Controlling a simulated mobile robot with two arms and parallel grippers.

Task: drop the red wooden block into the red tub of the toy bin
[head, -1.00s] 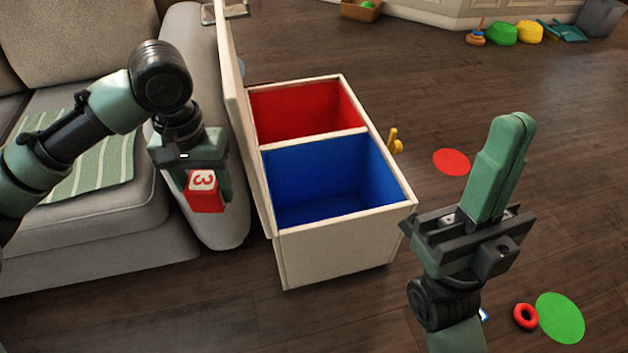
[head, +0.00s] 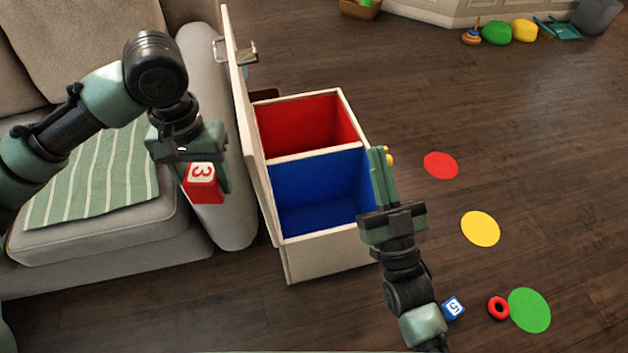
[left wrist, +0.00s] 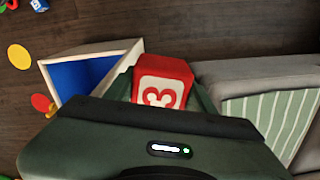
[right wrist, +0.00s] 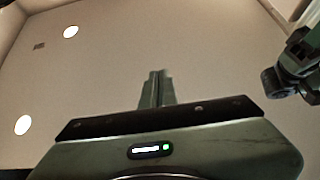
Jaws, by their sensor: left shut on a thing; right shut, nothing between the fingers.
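The red wooden block (head: 203,184), with a white face marked 3, is held in my left gripper (head: 205,188), left of the toy bin and in front of the sofa arm. It also shows between the fingers in the left wrist view (left wrist: 162,84). The toy bin (head: 325,262) stands with its lid (head: 245,130) raised on its left side. Its red tub (head: 310,125) is the far compartment and its blue tub (head: 318,190) the near one; both look empty. My right gripper (head: 380,160) is shut and empty, pointing up in front of the bin's right side.
The sofa (head: 110,240) with a striped blanket (head: 95,180) stands at left. On the floor at right lie red (head: 440,165), yellow (head: 480,229) and green (head: 529,310) discs, a red ring (head: 498,308) and a blue block (head: 453,307). Open floor lies beyond the bin.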

